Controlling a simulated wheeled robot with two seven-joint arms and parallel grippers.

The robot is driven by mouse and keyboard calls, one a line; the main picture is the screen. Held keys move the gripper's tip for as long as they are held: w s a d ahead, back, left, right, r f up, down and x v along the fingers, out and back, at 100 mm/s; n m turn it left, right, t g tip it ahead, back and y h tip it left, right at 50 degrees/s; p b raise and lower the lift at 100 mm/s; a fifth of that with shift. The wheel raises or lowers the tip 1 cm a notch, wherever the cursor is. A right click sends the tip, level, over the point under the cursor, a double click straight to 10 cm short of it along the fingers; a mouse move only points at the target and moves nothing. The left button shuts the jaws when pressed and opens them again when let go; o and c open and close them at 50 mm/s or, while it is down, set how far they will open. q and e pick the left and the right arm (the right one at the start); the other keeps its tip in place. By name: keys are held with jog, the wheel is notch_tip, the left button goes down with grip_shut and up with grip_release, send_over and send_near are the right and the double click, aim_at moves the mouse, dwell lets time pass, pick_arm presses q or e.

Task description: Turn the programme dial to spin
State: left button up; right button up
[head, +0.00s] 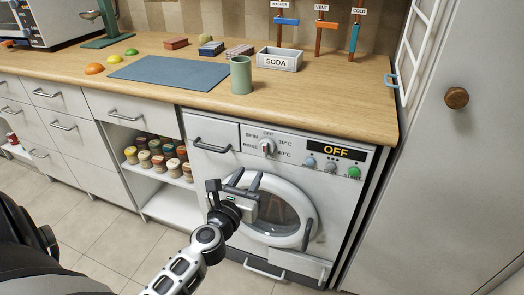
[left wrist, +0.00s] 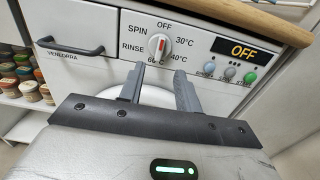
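The programme dial (head: 267,146) is a round white knob with a red mark on the washing machine's panel, with labels OFF, SPIN, RINSE, 30°C, 40°C and 60 around it. In the left wrist view the dial (left wrist: 158,46) has its red mark towards OFF at the top. The display (left wrist: 235,50) reads OFF. My left gripper (head: 247,178) is in front of the machine, below the dial and apart from it. In the left wrist view its two fingers (left wrist: 157,82) are spread with nothing between them. My right gripper is not in view.
The washing machine's round door (head: 270,212) is shut behind my left gripper. A drawer handle (head: 212,146) is left of the dial; buttons (head: 331,165) are to its right. The wooden counter (head: 330,98) overhangs above, bearing a green cup (head: 241,76) and a SODA box (head: 279,60).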

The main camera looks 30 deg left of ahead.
aim_at(264, 151)
pick_arm(q)
jog(key=x, duration=1)
jog(key=shift+d, duration=0.1)
grip_shut()
